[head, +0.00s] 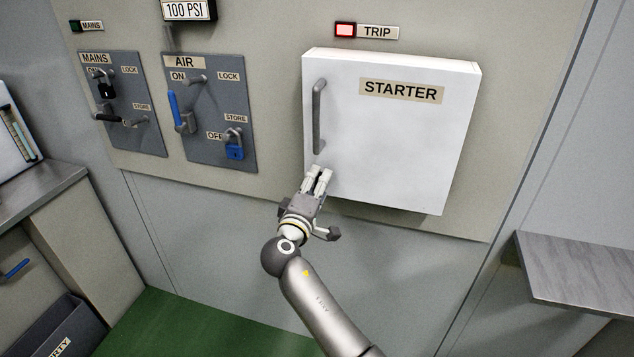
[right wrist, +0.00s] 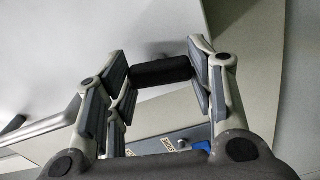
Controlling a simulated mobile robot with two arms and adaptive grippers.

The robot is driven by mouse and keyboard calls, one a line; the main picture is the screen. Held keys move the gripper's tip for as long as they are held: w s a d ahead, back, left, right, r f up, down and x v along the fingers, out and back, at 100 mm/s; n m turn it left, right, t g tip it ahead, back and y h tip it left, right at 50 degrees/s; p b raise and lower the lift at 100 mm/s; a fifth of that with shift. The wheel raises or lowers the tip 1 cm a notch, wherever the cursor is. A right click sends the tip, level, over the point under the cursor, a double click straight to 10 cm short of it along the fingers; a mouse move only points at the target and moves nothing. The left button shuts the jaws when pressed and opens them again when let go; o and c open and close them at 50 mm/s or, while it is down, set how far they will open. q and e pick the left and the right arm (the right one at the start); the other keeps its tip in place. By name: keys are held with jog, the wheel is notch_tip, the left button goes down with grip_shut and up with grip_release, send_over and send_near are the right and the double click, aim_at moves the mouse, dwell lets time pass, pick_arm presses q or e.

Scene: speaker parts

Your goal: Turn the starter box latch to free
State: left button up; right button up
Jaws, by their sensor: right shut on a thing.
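The white starter box (head: 400,140) is on the wall panel with its door closed and a STARTER label at the top. A grey vertical handle (head: 319,115) is on the left side of its door. My right gripper (head: 319,174) is at the door's lower left, just below the handle. In the right wrist view, its fingers (right wrist: 162,75) are shut on a dark latch (right wrist: 160,72), which spans the space between them. The gripper hides the latch in the head view, so its turn angle cannot be told. My left gripper is not in view.
Left of the box are an AIR plate (head: 208,112) with a blue lever and blue padlock, and a MAINS plate (head: 122,104) with a black padlock. A red TRIP lamp (head: 345,30) is lit above. A grey shelf (head: 580,270) juts out at right.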

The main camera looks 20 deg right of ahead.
jog(key=shift+r+n+p, duration=0.2)
jog(key=shift+n+p, duration=0.25)
jog(key=shift+n, duration=0.75)
jog(key=o, duration=1)
jog(key=shift+w+a+f, duration=0.1)
jog(key=shift+f, duration=0.05)
jog(key=v, duration=0.7)
jog(key=shift+s+a, duration=0.15)
jog(key=shift+s, duration=0.1)
